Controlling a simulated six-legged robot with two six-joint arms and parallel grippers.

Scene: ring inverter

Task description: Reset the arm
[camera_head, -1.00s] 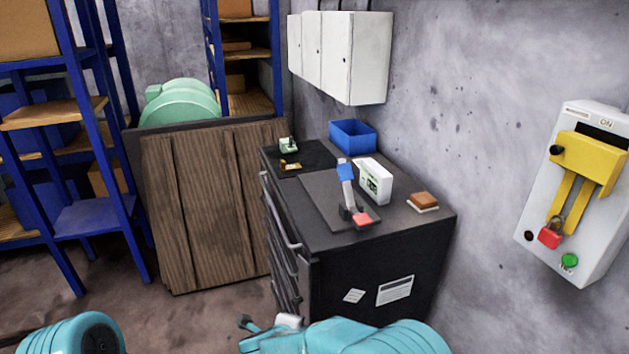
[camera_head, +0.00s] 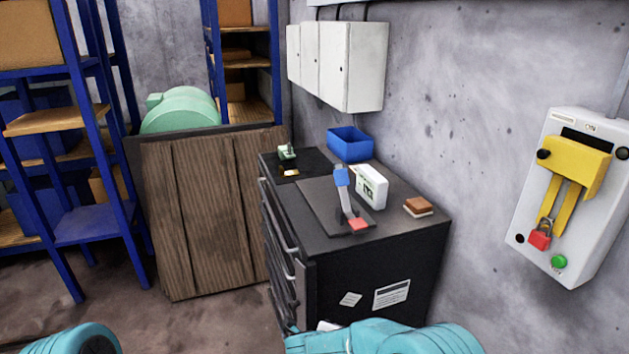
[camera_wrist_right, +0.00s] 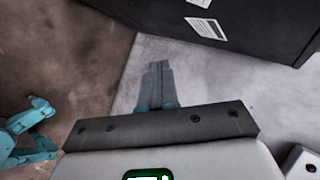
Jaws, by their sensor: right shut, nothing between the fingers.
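My right arm (camera_head: 385,338), teal, crosses the bottom of the head view in front of the black cabinet. My right gripper (camera_wrist_right: 158,75) shows in the right wrist view with its grey fingers together. It is shut and empty, over bare floor and apart from the cabinet. In the head view its fingers cannot be made out. Part of my left arm (camera_head: 70,341) shows at the bottom left of the head view. My left gripper is out of the picture.
The black cabinet (camera_head: 375,260) carries a blue bin (camera_head: 350,144), a white device (camera_head: 371,186), a red-and-blue tool (camera_head: 346,200) and a brown block (camera_head: 418,206). A yellow-levered switch box (camera_head: 570,195) hangs on the right wall. A wooden crate (camera_head: 200,215) and blue shelves stand left.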

